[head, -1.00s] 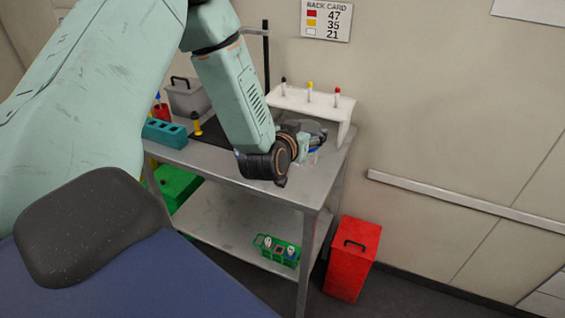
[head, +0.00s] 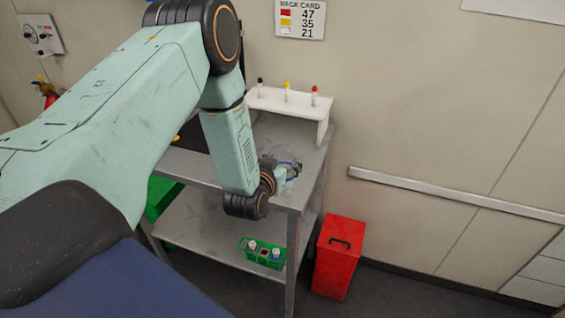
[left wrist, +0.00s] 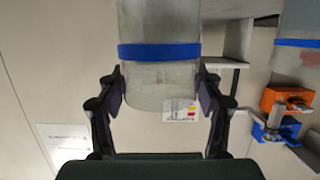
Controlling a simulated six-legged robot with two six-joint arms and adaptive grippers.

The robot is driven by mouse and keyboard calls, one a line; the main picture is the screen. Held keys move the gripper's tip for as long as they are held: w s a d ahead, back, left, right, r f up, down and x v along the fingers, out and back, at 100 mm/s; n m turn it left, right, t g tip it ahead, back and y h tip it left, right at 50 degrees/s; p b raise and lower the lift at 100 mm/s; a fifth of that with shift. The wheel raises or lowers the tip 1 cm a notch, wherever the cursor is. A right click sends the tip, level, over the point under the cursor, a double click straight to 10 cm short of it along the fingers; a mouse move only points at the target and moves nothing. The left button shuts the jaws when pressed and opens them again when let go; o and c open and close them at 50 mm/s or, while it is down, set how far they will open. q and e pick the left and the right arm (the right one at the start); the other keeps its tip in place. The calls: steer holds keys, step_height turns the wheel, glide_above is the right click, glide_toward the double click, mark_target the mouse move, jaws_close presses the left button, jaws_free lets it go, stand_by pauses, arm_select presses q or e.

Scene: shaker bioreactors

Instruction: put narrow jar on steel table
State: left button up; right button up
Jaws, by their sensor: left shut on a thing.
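The narrow jar (left wrist: 160,80) is clear with a blue band, between the fingers in the left wrist view. My left gripper (left wrist: 162,92) is shut on it, one pad on each side. In the head view my left gripper (head: 292,172) is over the right part of the steel table (head: 312,160), and the jar is mostly hidden by the wrist, with a bit of blue band showing. I cannot tell whether the jar touches the tabletop. My right gripper is not in view.
A white rack (head: 290,102) with several capped tubes stands at the table's back. A green rack (head: 262,253) sits on the lower shelf. A red bin (head: 338,258) stands on the floor right of the table. Another blue-banded clear vessel (left wrist: 298,60) shows in the left wrist view.

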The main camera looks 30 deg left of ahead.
arm_select(q)
steer(key=shift+d+r, duration=0.1)
steer(key=shift+d, duration=0.05)
steer(key=shift+w, duration=0.1)
steer(key=o, duration=1.2)
steer(key=shift+f, duration=0.25)
steer(key=shift+r, duration=0.1)
steer(key=shift+r, duration=0.15)
steer(key=shift+s, duration=0.4)
steer(key=v, duration=1.1)
steer(key=shift+s+d+r, duration=0.1)
steer(key=shift+s+d, duration=0.05)
